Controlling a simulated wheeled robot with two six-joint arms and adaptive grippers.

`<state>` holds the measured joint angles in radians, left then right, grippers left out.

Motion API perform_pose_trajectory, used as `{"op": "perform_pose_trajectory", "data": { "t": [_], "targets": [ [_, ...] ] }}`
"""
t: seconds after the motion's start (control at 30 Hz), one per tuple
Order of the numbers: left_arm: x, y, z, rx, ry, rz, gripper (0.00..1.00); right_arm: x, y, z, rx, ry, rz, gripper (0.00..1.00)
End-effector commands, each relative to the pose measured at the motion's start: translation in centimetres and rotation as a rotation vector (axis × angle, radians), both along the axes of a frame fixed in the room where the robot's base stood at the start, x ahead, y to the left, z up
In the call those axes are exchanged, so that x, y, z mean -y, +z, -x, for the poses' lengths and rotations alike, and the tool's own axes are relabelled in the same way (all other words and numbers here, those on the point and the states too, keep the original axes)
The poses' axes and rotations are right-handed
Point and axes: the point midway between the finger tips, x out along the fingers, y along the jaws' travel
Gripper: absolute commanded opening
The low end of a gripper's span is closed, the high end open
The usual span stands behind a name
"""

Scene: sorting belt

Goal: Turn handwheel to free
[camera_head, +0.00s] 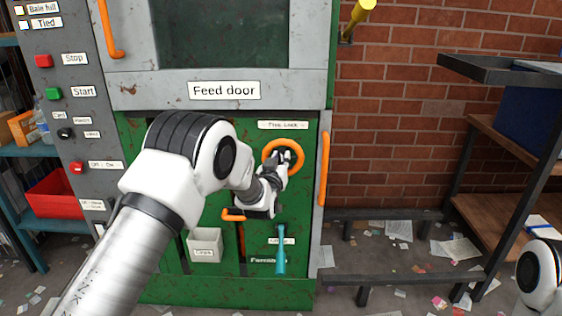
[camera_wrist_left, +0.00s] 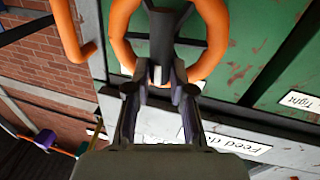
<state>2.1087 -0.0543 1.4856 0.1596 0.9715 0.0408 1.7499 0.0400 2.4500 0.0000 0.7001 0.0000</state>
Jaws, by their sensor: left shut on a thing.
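The orange handwheel (camera_head: 299,150) is on the green machine front, under a small label plate (camera_head: 283,125) that seems to read "Free Lock". My left gripper (camera_head: 278,167) reaches it from the lower left and partly covers its dark hub. In the left wrist view the orange ring (camera_wrist_left: 122,22) fills the top, with a dark spoke inside it. The left fingers (camera_wrist_left: 163,75) are closed on the wheel at its lower part, near the dark spoke; the exact contact is hard to see. My right gripper is out of view; only part of that arm shows at bottom right.
An orange vertical handle (camera_head: 323,168) stands right of the wheel. Below are an orange lever (camera_head: 233,215), a teal lever (camera_head: 281,255) and a white box (camera_head: 205,245). The control panel (camera_head: 75,120) is at left. A dark rack (camera_head: 480,70) stands at right.

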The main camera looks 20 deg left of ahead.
Motion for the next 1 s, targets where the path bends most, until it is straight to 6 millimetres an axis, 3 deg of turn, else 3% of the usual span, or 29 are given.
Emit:
{"op": "perform_pose_trajectory", "data": {
  "t": [1.0],
  "targets": [
    [-1.4, -1.8, 0.4, 0.252, 0.000, 0.878, 0.00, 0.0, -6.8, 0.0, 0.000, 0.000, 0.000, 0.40]
  ]
}}
